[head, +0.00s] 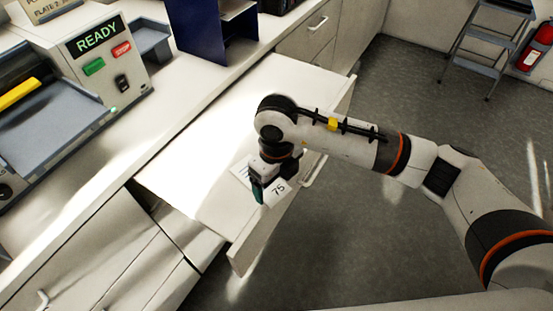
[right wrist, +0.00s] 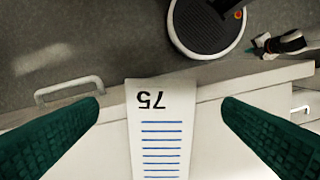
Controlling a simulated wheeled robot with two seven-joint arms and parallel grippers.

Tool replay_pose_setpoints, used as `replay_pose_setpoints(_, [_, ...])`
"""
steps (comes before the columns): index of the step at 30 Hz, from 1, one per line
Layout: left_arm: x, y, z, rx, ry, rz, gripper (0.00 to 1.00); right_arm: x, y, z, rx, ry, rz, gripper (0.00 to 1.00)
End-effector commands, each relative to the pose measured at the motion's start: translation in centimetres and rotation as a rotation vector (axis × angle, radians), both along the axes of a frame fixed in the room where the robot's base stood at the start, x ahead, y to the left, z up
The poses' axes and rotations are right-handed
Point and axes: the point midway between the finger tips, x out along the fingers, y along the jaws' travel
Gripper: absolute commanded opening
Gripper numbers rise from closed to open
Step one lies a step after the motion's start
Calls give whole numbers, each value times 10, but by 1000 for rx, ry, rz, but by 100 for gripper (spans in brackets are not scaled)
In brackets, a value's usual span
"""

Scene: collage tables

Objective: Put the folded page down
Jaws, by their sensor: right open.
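The page (head: 278,190) is a white sheet marked 75, at the front part of the pulled-out drawer in the head view. In the right wrist view the page (right wrist: 160,125) shows the number upside down above several blue lines. Its numbered end overlaps the drawer's front edge; I cannot tell how it touches there. No fold can be made out. My right gripper (head: 262,188) is over the page, pointing down. Its green fingers (right wrist: 160,125) are open, one on each side of the page and apart from it. What looks like my left gripper (right wrist: 262,44) is small at the upper right.
The drawer (head: 215,205) has a handle (head: 313,170) on its front; its inside left part is brightly lit. A machine with a READY display (head: 97,36) and a blue holder (head: 205,30) stand on the counter. Grey floor, a step ladder (head: 492,45) and an extinguisher (head: 533,52) lie beyond.

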Motion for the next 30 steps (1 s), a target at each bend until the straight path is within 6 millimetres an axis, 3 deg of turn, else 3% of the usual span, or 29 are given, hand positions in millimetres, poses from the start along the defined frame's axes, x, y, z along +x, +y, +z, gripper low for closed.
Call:
replay_pose_setpoints(7, [0, 0, 9, 0, 0, 0, 0, 0, 0, -25, 1, 1, 0, 89])
replay_pose_setpoints(18, [0, 0, 9, 0, 0, -1, 0, 0, 0, -30, 1, 0, 1, 89])
replay_pose_setpoints(27, [0, 0, 9, 0, 0, -1, 0, 0, 0, -29, 1, 0, 1, 42])
replay_pose_setpoints(30, [0, 0, 9, 0, -1, -1, 0, 0, 0, -29, 1, -1, 1, 41])
